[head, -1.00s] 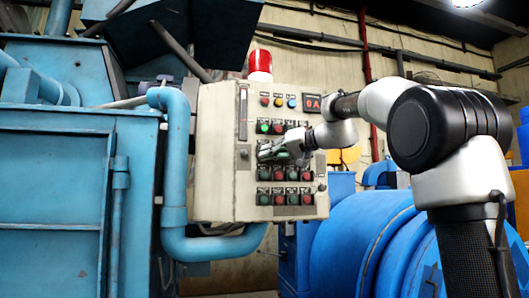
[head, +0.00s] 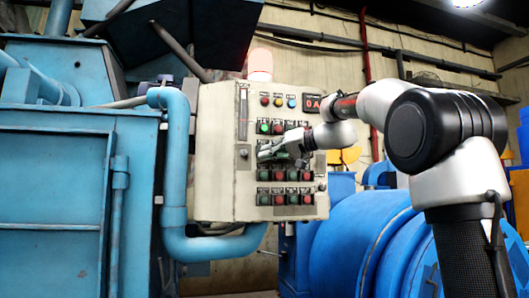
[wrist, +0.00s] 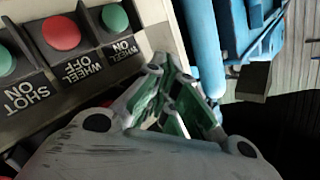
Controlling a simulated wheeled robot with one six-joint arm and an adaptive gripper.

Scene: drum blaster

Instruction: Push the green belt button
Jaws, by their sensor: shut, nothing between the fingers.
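The control panel (head: 214,150) is a pale grey box with rows of green and red buttons. No label reading "belt" is legible, so I cannot tell which green button is the belt one. A bright green button (head: 263,128) sits above my gripper (head: 265,153). My gripper is shut and empty in front of the panel's middle row, hiding some of that row. In the wrist view its fingers (wrist: 165,75) come together beside the panel edge. There a green WHEEL ON button (wrist: 115,18), a red WHEEL OFF button (wrist: 61,30) and a green SHOT ON button (wrist: 5,62) show. I cannot tell whether the fingertips touch anything.
More green and red buttons (head: 278,199) fill the lower rows. A beacon lamp (head: 260,66) tops the panel. A blue pipe (head: 176,150) runs down the panel's left side. A blue drum (head: 350,250) stands below right, beneath my arm.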

